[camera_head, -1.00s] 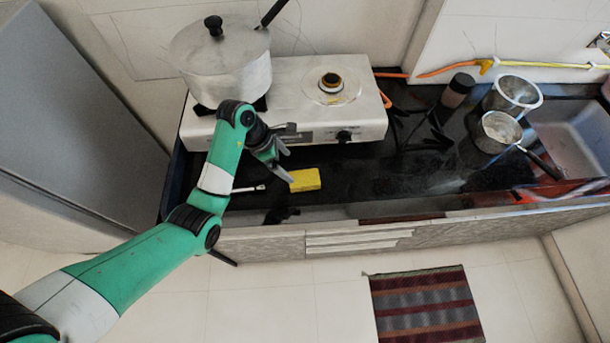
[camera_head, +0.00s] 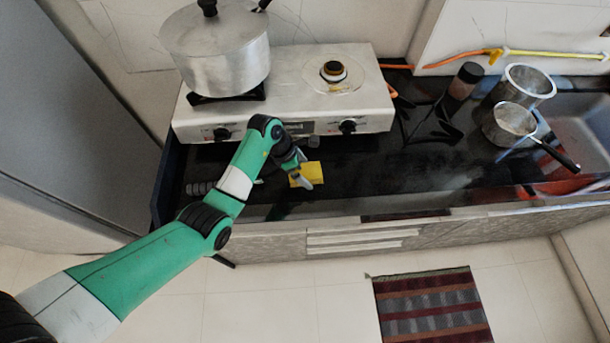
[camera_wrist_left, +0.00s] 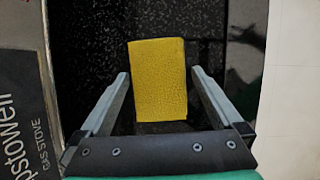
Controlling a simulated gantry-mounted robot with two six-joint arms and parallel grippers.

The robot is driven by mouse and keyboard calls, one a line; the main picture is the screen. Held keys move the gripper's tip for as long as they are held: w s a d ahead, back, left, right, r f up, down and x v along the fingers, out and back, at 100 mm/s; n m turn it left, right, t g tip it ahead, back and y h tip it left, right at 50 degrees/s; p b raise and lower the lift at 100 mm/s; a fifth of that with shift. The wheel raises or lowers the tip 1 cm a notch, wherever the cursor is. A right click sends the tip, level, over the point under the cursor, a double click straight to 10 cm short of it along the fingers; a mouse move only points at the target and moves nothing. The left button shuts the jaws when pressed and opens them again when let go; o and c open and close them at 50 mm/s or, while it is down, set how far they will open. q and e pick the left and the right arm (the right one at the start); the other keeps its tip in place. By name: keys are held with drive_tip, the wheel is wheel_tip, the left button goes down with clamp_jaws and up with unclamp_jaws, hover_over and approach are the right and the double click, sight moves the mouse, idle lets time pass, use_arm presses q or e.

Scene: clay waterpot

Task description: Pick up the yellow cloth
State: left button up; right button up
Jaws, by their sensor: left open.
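The yellow cloth (camera_head: 312,173) looks like a small rectangular pad lying flat on the black counter (camera_head: 400,172), in front of the gas stove. It also shows in the left wrist view (camera_wrist_left: 158,78), upright in the picture between the two fingers. My left gripper (camera_head: 305,174) is open over the cloth and hides part of it in the head view. In the left wrist view, the open fingers (camera_wrist_left: 158,85) stand on either side of the cloth with a gap on each side. My right gripper is in neither view.
The stove (camera_head: 290,95) stands just behind, with a large metal pot (camera_head: 215,55) on its left burner. Metal pans (camera_head: 508,122) and a dark bottle (camera_head: 466,80) stand at the right near the sink (camera_head: 590,140). The counter's front edge is close to the cloth.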

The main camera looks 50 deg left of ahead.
sight(305, 174)
use_arm(q)
drive_tip(key=shift+f, duration=0.1)
idle(0.4)
drive_tip(key=c, duration=1.2)
drive_tip(key=shift+c, duration=0.3)
drive_tip(key=r+p, duration=0.2)
drive_tip(key=r, duration=0.1)
drive_tip(key=r+p, duration=0.1)
drive_tip(key=r, duration=0.1)
drive_tip(key=shift+s+d, duration=0.15)
drive_tip(key=shift+d, duration=0.1)
drive_tip(key=s+d+r+p, duration=0.6)
drive_tip(key=s+d+r, duration=0.2)
drive_tip(key=s+d, duration=0.1)
drive_tip(key=shift+s+r, duration=0.2)
drive_tip(key=shift+s, duration=0.25)
